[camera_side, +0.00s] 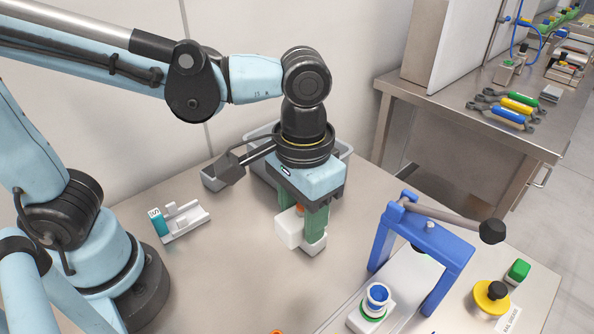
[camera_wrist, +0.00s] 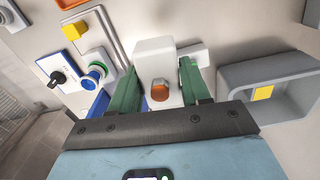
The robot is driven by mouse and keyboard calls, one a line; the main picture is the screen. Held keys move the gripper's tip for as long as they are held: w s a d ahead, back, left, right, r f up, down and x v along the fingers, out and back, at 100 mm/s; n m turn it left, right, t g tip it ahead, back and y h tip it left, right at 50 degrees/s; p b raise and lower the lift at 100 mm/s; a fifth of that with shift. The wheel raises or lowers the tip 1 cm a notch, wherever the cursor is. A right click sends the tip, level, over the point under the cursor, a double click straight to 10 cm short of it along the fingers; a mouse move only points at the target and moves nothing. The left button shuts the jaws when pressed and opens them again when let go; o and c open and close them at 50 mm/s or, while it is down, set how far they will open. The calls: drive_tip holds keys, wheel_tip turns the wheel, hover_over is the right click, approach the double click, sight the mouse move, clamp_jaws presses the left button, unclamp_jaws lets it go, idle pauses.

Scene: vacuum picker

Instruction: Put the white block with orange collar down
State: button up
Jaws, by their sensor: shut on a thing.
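My gripper (camera_side: 302,226) is shut on the white block with orange collar (camera_side: 288,231), over the middle of the steel table. In the wrist view, the white block (camera_wrist: 154,54) sits between my two green fingers (camera_wrist: 160,80), one on each side. Its orange round part (camera_wrist: 160,92) faces the camera. In the side view only a little of the orange shows, because a finger covers part of the block. The block looks close to the table, but I cannot tell whether it touches it.
A grey bin (camera_side: 343,152) stands behind my gripper. A white holder with a teal end (camera_side: 181,220) lies left. Bare table (camera_side: 235,275) lies front-left.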

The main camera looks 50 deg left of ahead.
drive_tip(key=w+d, duration=0.2)
drive_tip(key=w, duration=0.7)
drive_tip(key=n, duration=0.1)
approach(370, 226)
wheel_tip(370, 226, down, 6)
drive_tip(key=shift+f, duration=0.1)
drive_tip(key=shift+f, duration=0.1)
drive_tip(key=o, duration=1.1)
